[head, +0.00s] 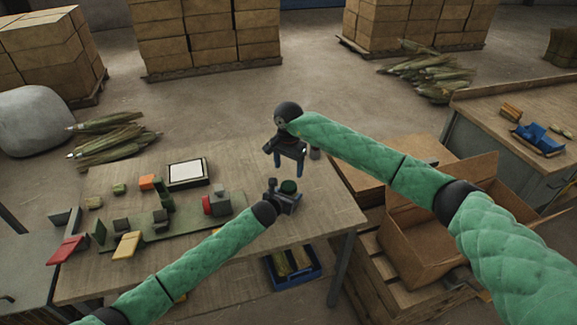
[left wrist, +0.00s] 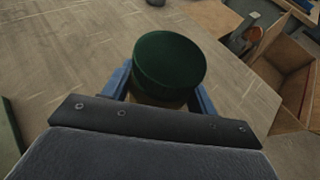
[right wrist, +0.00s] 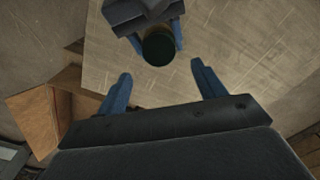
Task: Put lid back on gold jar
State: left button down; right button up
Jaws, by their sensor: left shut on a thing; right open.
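The gold jar (left wrist: 160,101) shows as a narrow tan strip between the blue fingers of my left gripper (left wrist: 165,90). The dark green lid (left wrist: 170,62) sits over its top and hides most of it. I cannot tell how firmly the lid is seated. The lid also shows in the head view (head: 288,186) and in the right wrist view (right wrist: 158,48). My left gripper is shut on the jar, near the table's right end. My right gripper (head: 289,170) is open and empty, fingers pointing down, above and just beyond the lid, apart from it.
The wooden table (head: 325,205) is bare around the jar. A small grey cylinder (head: 314,153) stands near its far right corner. A green fixture (head: 170,232), a framed white panel (head: 186,171) and small blocks lie to the left. An open cardboard box (head: 425,245) stands right of the table.

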aim_at(289, 185)
jog(key=shift+n, duration=0.6)
jog(key=shift+f, duration=4.05)
